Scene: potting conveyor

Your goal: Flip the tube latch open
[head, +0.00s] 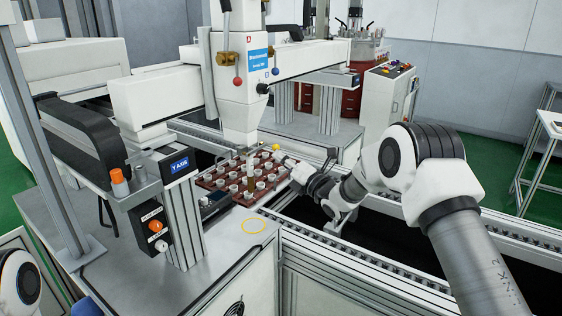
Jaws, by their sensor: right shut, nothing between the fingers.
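The dispensing head (241,95) hangs from the gantry, with a thin amber tube (251,170) reaching from its lower end down to the tray. A small yellow ball knob (276,147) sits just right of the head's lower end; it may be the tube latch's handle, but its open or closed position is too small to tell. My right gripper (284,160) is shut and empty, just below and right of this knob; whether they touch is unclear. My left gripper is out of view.
A red-brown tray (208,182) with several small white cups stands on the conveyor under the head. Red (237,82) and blue (275,71) ball levers stick out higher on the head. A Y AXIS post (180,190) stands left. The front table has a bare area with a yellow ring (254,218).

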